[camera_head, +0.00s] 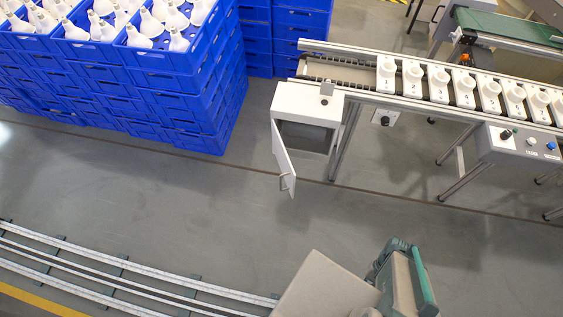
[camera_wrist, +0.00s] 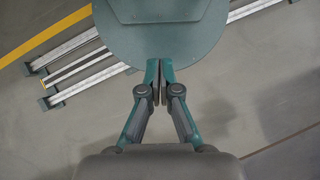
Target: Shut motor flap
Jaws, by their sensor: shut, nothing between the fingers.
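The motor flap (camera_head: 284,157) is a white door with a small handle (camera_head: 286,182) on the motor box (camera_head: 306,103). It stands open, swung out to the left and toward the camera, and the dark inside of the box shows. The box is at the left end of the conveyor. My gripper (camera_wrist: 160,80) shows in the wrist view, with its fingertips together and nothing between them. It is over the floor near the rails, apart from the flap. The flap is not in the wrist view, and the gripper's fingers cannot be made out in the head view.
A conveyor (camera_head: 455,106) with a row of white holders runs right from the box. A control panel (camera_head: 520,144) with a knob and buttons hangs at its front. Blue crates (camera_head: 185,82) of bulbs are stacked at left. Floor rails (camera_head: 110,268) run across the front. The floor between is clear.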

